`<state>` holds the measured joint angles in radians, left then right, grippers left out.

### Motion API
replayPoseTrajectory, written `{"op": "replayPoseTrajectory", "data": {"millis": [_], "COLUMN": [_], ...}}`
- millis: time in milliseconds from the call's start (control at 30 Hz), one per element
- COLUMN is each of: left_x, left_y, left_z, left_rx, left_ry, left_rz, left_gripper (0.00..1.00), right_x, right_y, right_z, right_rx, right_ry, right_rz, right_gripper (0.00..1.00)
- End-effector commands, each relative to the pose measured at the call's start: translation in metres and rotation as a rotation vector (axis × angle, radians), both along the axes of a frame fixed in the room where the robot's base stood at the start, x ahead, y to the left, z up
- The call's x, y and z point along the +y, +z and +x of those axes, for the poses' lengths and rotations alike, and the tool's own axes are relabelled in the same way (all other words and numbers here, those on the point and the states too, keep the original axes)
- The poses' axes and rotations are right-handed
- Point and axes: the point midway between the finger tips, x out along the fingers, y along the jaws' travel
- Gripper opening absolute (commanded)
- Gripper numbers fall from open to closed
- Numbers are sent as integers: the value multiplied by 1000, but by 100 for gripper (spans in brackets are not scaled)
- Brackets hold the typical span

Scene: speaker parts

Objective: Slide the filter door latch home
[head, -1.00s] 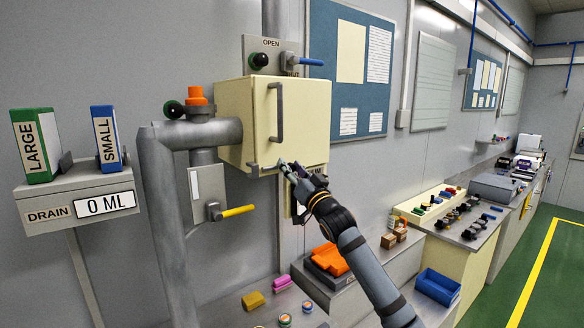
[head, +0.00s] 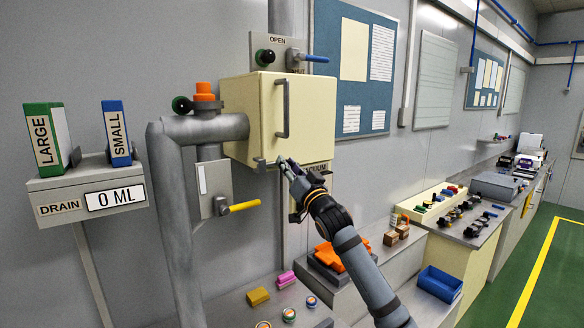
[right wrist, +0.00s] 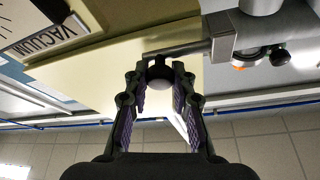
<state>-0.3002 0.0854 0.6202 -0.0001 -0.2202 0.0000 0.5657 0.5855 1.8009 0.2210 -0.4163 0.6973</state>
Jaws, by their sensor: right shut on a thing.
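The cream filter door (head: 308,110) is the front of a box on the wall and looks closed, with a grey vertical handle. The grey latch (head: 261,163) lies along its bottom edge. In the right wrist view the latch bar (right wrist: 180,49) runs sideways to a grey bracket (right wrist: 223,38), its end by the bracket. My right gripper (head: 283,164) is at the door's lower edge, right of the bracket. In the right wrist view its fingers (right wrist: 160,88) are around the dark round latch knob (right wrist: 160,74), shut on it. The fingers partly hide the knob. My left gripper is not in view.
A grey pipe (head: 172,220) and a yellow-handled valve (head: 243,207) stand left of and below the door. A blue lever (head: 316,59) is above. A VACUUM label (right wrist: 45,35) is beside the door edge. Benches with parts lie below right.

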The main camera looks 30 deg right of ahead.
Motion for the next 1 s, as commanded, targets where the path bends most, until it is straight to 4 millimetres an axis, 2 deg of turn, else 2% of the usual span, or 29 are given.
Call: {"op": "replayPoseTrajectory", "data": {"millis": [133,167,300,667,1000], "left_x": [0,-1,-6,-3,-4], "left_y": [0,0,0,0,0], "left_z": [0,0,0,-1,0], "left_rx": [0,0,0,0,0], "left_ry": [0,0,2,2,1], "left_rz": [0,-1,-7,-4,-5], "left_gripper": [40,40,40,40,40], "right_x": [3,3,2,1,5], "right_y": [1,1,1,-1,-19], "right_z": [-1,-1,-1,-4,-50], "right_rx": [-4,-4,-4,-2,0], "right_ry": [9,9,8,4,7], "right_rz": [6,6,6,1,-8], "right_gripper": [0,28,47,48,48]}}
